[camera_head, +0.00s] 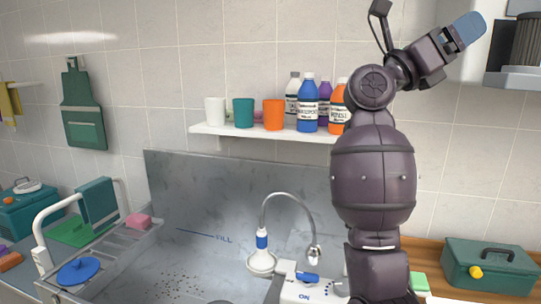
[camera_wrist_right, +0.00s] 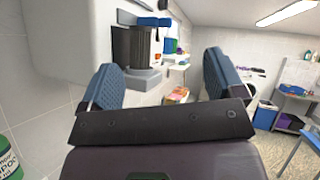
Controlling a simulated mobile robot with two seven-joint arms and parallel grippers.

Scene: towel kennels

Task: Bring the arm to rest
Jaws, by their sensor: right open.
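My right arm rises across the right part of the head view, in front of the tiled wall. Its right gripper (camera_head: 466,32) is raised at the top right, higher than the shelf bottles in the picture, with a blue finger pad showing. In the right wrist view the right gripper (camera_wrist_right: 160,80) has its two blue ribbed fingers wide apart with nothing between them. My left gripper is in neither view.
A metal sink (camera_head: 215,190) with a curved tap (camera_head: 287,197) lies below. A wall shelf (camera_head: 262,133) holds cups and bottles. A dark ribbed appliance (camera_head: 527,42) stands close right of the gripper. A green toolbox (camera_head: 490,266) sits on the wooden counter (camera_head: 440,256).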

